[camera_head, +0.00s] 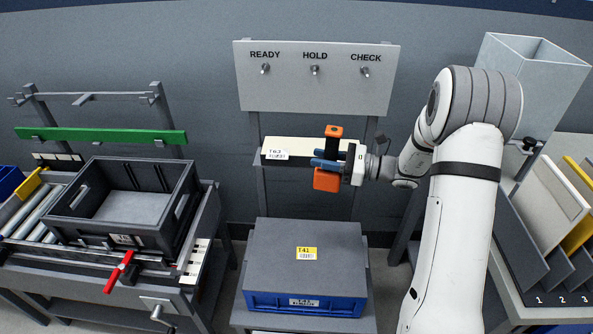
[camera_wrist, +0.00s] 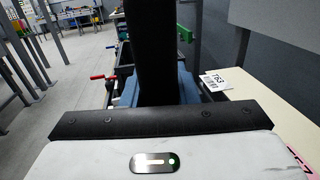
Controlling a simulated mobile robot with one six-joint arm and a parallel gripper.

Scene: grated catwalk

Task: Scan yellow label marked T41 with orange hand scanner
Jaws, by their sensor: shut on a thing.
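The orange hand scanner (camera_head: 327,181) is upright in front of the cream shelf, with an orange top end and a dark middle. My gripper (camera_head: 326,159) is shut on its middle, blue fingers on the scanner. In the wrist view the scanner's dark body (camera_wrist: 165,45) rises between the blue fingertips (camera_wrist: 160,92). The yellow label T41 (camera_head: 306,253) lies face up on the grey lid of a blue box (camera_head: 305,304), below and a little left of the scanner, well apart from it. The label is unobstructed in the head view; I do not see it in the wrist view.
A cream shelf (camera_head: 290,145) bears a white label (camera_head: 275,155) reading T63, also visible in the wrist view (camera_wrist: 214,81). A board (camera_head: 315,90) with READY, HOLD and CHECK hooks is above. A dark crate (camera_head: 120,237) stands left; numbered slots (camera_head: 555,280) stand right. Space above the box is clear.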

